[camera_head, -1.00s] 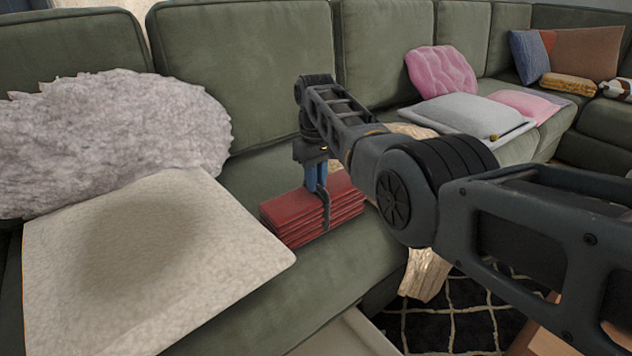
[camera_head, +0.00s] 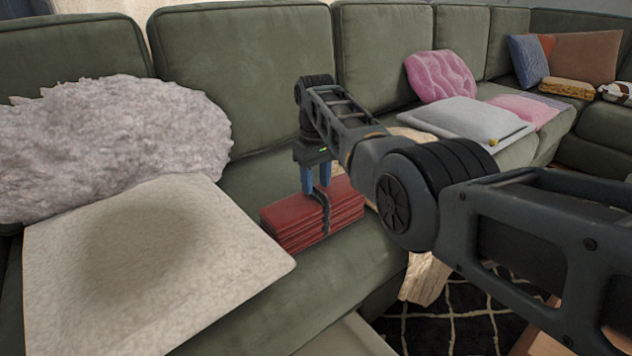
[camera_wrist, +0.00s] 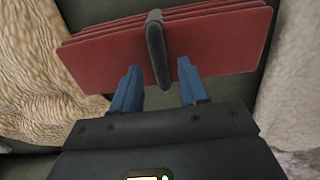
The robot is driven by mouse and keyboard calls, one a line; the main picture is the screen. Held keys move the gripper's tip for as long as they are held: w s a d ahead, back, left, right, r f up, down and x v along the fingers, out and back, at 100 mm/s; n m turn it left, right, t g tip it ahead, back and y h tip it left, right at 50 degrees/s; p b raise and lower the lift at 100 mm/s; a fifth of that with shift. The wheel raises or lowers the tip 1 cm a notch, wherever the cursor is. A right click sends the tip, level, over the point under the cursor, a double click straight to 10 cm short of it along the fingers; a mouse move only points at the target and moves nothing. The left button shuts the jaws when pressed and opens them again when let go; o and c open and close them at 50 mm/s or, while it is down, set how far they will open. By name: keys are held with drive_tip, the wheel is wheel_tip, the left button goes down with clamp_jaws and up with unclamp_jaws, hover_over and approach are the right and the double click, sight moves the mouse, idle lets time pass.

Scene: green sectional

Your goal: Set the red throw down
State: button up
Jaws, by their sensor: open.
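The red throw (camera_head: 288,222) is a folded stack lying on the green sofa seat, with a dark strap around its middle. In the wrist view the red throw (camera_wrist: 215,42) fills the upper part, with the dark strap (camera_wrist: 156,50) standing up across it. My gripper (camera_head: 316,190) is just above the throw. Its two blue fingers (camera_wrist: 158,80) are spread apart, one on each side of the strap, with nothing shut between them. The throw's underside and its part behind the fingers are hidden.
A cream cushion (camera_head: 150,260) and a shaggy grey cushion (camera_head: 110,140) lie left of the throw. A beige fabric piece (camera_head: 425,278) hangs over the seat edge at right. Grey and pink cushions (camera_head: 440,75) lie farther right. Some green seat (camera_head: 340,270) in front is bare.

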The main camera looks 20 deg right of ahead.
wheel_tip(320, 180, up, 11)
drive_tip(key=p, duration=0.3)
drive_tip(key=shift+r, duration=0.1)
idle(0.4)
